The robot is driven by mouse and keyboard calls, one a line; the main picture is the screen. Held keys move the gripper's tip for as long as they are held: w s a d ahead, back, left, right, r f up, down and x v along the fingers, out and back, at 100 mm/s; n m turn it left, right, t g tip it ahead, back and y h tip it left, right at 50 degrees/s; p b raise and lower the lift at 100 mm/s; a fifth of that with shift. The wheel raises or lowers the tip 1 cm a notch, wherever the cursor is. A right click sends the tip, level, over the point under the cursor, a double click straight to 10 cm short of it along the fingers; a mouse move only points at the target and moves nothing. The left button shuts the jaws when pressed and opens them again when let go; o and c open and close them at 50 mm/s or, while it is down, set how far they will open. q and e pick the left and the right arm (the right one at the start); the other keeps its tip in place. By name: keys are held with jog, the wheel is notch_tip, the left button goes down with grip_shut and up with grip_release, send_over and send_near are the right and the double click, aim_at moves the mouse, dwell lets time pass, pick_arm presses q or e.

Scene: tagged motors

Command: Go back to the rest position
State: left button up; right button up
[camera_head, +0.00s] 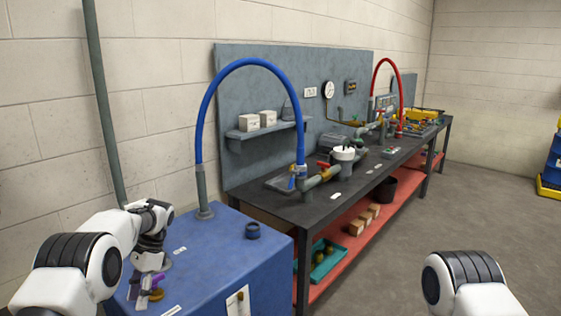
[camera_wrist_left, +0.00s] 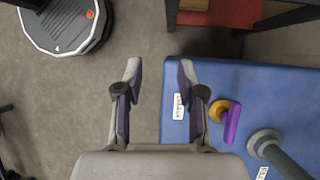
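My left gripper (camera_head: 140,292) points down over the left part of the blue cabinet in the head view. In the left wrist view its two grey fingers with purple pads (camera_wrist_left: 160,72) are spread apart, with nothing between them.
The blue cabinet (camera_head: 215,250) carries a dark ring (camera_head: 253,230) and the flange of a blue hose (camera_head: 203,205). A long dark workbench (camera_head: 335,200) with pipes and valves runs along the wall.

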pick_arm(q)
jog(key=s+d+f+g+h, duration=0.1)
jog(key=s+d+f, duration=0.2)
jog(key=s+f, duration=0.8)
jog(key=s+d+f+g+h, duration=0.1)
jog(key=s+d+f, duration=0.2)
jog(key=s+f, duration=0.75)
jog(key=s+d+f+n+t+h, duration=0.1)
jog(key=s+d+n, duration=0.15)
jog(key=s, duration=0.75)
jog(key=s+d+f+n+t, duration=0.15)
jog(key=s+n, duration=0.25)
jog(key=s, duration=0.7)
jog(key=w+n+t, duration=0.1)
jog(key=w+t, duration=0.1)
jog(key=w+r+n+t, duration=0.1)
jog(key=w+t, duration=0.1)
jog(key=shift+w, duration=0.35)
pick_arm(e)
jog(key=shift+w+f, duration=0.1)
jog(key=shift+w, duration=0.15)
